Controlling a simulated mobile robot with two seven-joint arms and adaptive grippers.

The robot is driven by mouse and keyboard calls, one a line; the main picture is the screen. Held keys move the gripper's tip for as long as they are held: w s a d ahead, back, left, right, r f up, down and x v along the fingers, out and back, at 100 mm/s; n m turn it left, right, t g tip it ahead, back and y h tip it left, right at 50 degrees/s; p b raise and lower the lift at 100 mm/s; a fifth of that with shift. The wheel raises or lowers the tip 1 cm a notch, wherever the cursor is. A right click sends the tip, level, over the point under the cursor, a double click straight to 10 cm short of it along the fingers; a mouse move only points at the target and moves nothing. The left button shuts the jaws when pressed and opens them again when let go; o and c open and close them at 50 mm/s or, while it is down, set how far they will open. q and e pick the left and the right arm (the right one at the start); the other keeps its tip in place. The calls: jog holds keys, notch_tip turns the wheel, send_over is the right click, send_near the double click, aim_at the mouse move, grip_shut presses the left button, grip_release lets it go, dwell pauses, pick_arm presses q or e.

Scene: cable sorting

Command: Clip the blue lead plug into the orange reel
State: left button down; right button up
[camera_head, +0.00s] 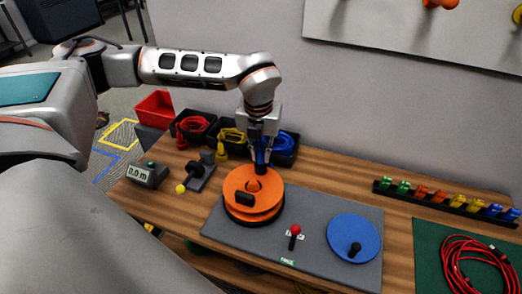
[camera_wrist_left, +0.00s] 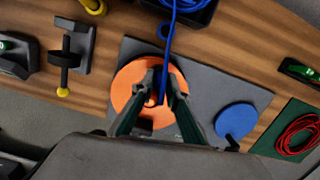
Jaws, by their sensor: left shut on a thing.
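The orange reel (camera_head: 238,184) sits on a grey mat (camera_head: 226,228); it also shows in the left wrist view (camera_wrist_left: 127,77). My left gripper (camera_head: 262,164) points down over the reel's hub and is shut on the blue lead plug (camera_head: 261,157). The fingers hide most of the plug, so I cannot tell whether it touches the reel. In the left wrist view the blue lead (camera_wrist_left: 171,38) runs from the bin at the top down between my fingers (camera_wrist_left: 164,85). My right gripper is not in view.
Black bins hold red (camera_head: 193,123), yellow (camera_head: 231,134) and blue (camera_head: 284,143) cables behind. On the mat are a red-knobbed lever (camera_head: 294,232) and a blue disc (camera_head: 342,226) with a black handle. A meter (camera_head: 144,175) stands left; a plug rack (camera_head: 447,196) and red coil (camera_head: 476,262) lie right.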

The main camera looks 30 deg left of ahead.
pick_arm(q)
jog(key=shift+f, duration=0.35)
jog(key=shift+f, duration=0.2)
dwell(0.5)
jog(key=c, duration=1.9)
grip_release()
jog(key=shift+r, duration=0.1)
notch_tip(320, 180, up, 12)
jog(key=s, duration=0.1)
jog(key=shift+s+d, duration=0.35)
jog(key=shift+f, duration=0.2)
